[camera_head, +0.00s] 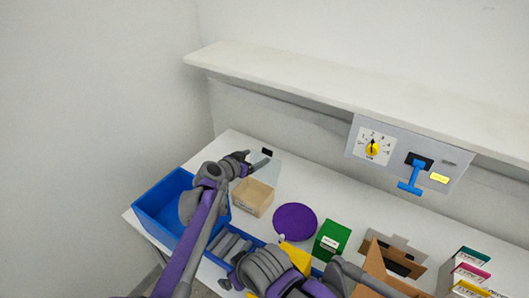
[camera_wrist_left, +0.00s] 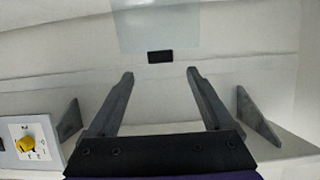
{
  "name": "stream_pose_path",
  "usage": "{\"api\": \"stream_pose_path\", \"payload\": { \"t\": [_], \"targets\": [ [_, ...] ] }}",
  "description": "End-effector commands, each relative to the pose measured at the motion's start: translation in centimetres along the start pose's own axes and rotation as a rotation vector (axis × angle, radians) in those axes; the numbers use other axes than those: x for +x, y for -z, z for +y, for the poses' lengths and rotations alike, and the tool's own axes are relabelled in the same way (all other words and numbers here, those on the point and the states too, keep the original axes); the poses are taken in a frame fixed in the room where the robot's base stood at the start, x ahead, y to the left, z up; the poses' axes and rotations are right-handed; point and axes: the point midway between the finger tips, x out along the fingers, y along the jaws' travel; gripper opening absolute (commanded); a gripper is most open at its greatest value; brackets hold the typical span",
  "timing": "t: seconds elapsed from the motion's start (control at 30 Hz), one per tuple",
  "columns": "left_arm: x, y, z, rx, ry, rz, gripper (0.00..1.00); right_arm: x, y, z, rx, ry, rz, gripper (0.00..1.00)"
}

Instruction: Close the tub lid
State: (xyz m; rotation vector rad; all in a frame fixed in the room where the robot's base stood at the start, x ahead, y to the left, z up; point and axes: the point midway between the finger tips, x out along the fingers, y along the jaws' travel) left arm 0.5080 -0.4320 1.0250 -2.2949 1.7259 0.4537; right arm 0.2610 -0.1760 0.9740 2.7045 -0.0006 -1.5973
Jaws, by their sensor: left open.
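The tub (camera_head: 251,199) is a beige open-topped box on the table, left of centre. Its lid (camera_head: 270,169) appears to be the see-through pale panel standing raised behind it, with a black tab (camera_head: 267,152) at its top. In the left wrist view the panel (camera_wrist_left: 158,28) and the black tab (camera_wrist_left: 160,56) lie ahead of the fingers. My left gripper (camera_head: 260,160) is open beside the raised panel, and its empty fingers (camera_wrist_left: 160,76) are spread in the wrist view. My right arm folds across the bottom of the head view; its fingers cannot be made out.
A blue bin (camera_head: 158,202) stands left of the tub. A purple disc (camera_head: 295,219), a green box (camera_head: 332,239) and a cardboard box (camera_head: 375,274) lie to the right. A shelf (camera_head: 330,88) and a panel with a dial (camera_head: 372,147) and blue lever (camera_head: 413,178) are behind.

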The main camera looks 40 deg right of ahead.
Motion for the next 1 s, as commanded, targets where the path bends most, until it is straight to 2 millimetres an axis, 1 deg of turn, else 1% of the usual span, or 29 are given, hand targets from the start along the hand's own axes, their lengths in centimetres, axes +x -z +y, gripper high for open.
{"api": "stream_pose_path", "payload": {
  "t": [0.03,0.1,0.2,0.33,0.5,0.8,0.87,1.0],
  "targets": [
    [1.1,0.2,0.0,0.002,-0.001,0.001,0.85,-0.2,0.3,0.0,0.0,0.0,0.003,0.98],
    [2.4,0.2,0.0,0.003,-0.001,0.001,0.85,-0.4,0.5,0.0,0.0,0.0,0.005,0.98],
    [3.9,0.2,0.0,0.002,0.0,0.0,0.85,-0.6,0.8,0.0,0.0,0.0,0.008,0.98],
    [5.4,0.2,-0.1,0.001,0.0,0.0,0.85,-0.8,1.1,0.0,0.0,0.0,0.011,0.98],
    [6.5,0.1,0.0,0.0,0.001,0.0,0.85,-0.9,1.3,0.0,0.0,0.0,0.013,0.98],
    [6.6,0.0,0.0,-0.001,0.001,-0.001,0.85,-0.9,1.3,0.0,0.0,0.0,0.013,0.98],
    [6.6,0.0,0.0,-0.001,0.001,-0.001,0.76,-0.9,1.3,0.0,0.0,0.0,0.013,0.98],
    [6.6,0.0,0.0,-0.001,0.001,-0.001,0.51,-0.9,1.3,0.0,0.0,0.0,0.013,0.98]
  ]
}}
